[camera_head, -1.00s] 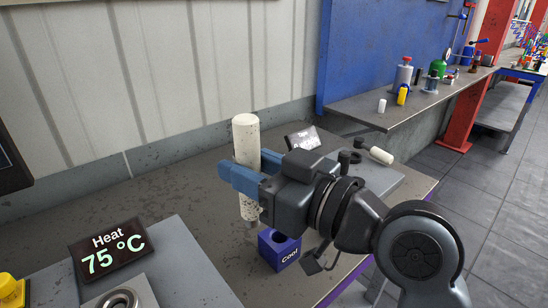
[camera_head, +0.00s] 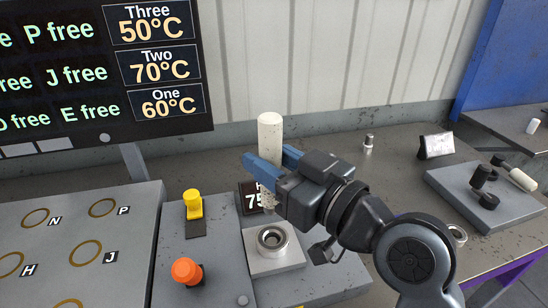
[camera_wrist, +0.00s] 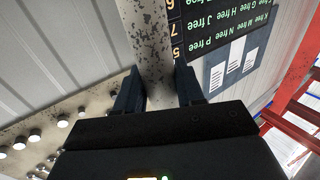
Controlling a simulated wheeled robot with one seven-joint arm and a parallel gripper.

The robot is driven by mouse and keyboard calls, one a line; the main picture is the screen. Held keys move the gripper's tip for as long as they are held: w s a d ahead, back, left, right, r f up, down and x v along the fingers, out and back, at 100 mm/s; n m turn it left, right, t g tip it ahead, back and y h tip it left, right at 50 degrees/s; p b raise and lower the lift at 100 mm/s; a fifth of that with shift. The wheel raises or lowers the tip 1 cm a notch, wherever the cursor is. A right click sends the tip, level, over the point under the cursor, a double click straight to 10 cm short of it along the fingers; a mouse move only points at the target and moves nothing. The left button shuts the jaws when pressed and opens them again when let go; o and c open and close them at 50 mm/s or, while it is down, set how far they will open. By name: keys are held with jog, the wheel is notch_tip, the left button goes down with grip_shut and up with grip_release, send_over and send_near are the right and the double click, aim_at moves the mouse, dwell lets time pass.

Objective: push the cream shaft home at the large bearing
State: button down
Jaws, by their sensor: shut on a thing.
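The cream shaft (camera_head: 270,135) stands upright in my gripper (camera_head: 264,166), whose blue fingers are shut on it. Its top shows above the fingers, and its lower part is partly hidden behind the gripper. In the wrist view the speckled shaft (camera_wrist: 152,40) runs up between the two dark fingers (camera_wrist: 158,88). A large metal bearing ring (camera_head: 272,239) sits in a grey block below and near the shaft in the head view. The shaft appears held above and behind the ring, apart from it.
A heat display (camera_head: 249,197) stands partly hidden behind the gripper. A yellow knob (camera_head: 192,204) and an orange knob (camera_head: 187,271) are to the left, beside a grey board (camera_head: 62,238) with lettered rings. A grey tray (camera_head: 470,212) with dark parts lies right.

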aim_at(272, 207)
notch_tip(272, 207, down, 6)
jog(key=b, duration=0.5)
jog(key=shift+d+r+b, duration=0.1)
jog(key=shift+r+b, duration=0.05)
jog(key=shift+b, duration=0.25)
jog(key=shift+f+b, duration=1.7)
jog(key=shift+b, duration=0.3)
dwell(1.9)
jog(key=c, duration=0.6)
grip_release()
jog(key=shift+b+v, duration=0.65)
jog(key=shift+v, duration=3.25)
